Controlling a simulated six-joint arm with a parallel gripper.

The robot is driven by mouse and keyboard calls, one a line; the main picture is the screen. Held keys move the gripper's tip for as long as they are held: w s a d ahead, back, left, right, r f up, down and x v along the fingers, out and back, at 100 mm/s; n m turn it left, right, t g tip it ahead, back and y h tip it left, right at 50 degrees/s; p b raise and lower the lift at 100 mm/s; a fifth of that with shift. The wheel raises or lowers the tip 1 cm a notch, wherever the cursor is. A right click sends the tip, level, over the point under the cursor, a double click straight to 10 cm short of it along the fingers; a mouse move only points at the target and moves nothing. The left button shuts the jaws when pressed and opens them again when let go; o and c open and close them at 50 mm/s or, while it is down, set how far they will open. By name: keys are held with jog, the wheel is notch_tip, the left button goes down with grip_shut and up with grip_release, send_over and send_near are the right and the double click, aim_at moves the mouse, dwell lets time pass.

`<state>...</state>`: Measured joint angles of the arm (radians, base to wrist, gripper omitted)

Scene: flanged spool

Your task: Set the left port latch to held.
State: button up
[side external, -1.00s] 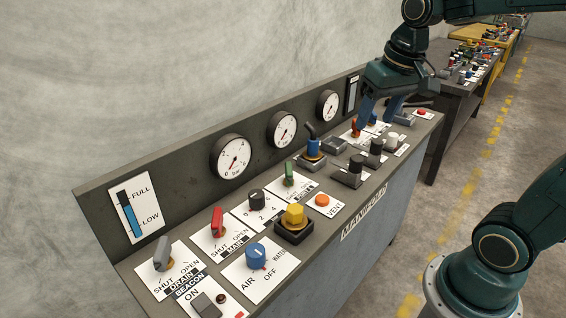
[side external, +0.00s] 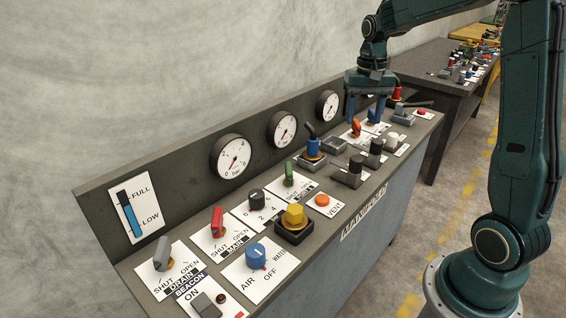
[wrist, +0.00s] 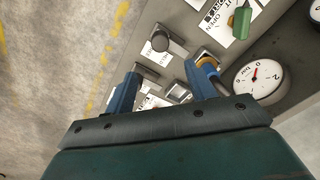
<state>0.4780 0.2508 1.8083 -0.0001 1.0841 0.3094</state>
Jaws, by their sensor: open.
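My gripper (side external: 363,122) is open and empty above the far end of the panel, close to the orange lever (side external: 356,128); contact cannot be told. Its two blue fingers (wrist: 162,67) also show in the wrist view. The port sockets lie in the panel's middle: one holds a blue plug (side external: 313,146), and an empty grey one (side external: 334,146) sits beside it. Two dark latch-like pieces stand in front, the left one (side external: 350,171) and another (side external: 375,154). A dark knob piece (wrist: 160,41) shows in the wrist view. No readable label marks the left port latch, and its setting cannot be told.
A red plug (side external: 397,94) stands upright in a socket at the panel's far end. A yellow knob (side external: 294,215), a green lever (side external: 289,174) and an orange button (side external: 322,200) are nearer. Gauges (side external: 231,157) line the back wall. Floor in front is clear.

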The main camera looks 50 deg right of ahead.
aim_at(357, 158)
jog(key=shift+f, duration=0.1)
notch_tip(357, 158, down, 14)
jog(key=shift+r, duration=0.25)
dwell(0.5)
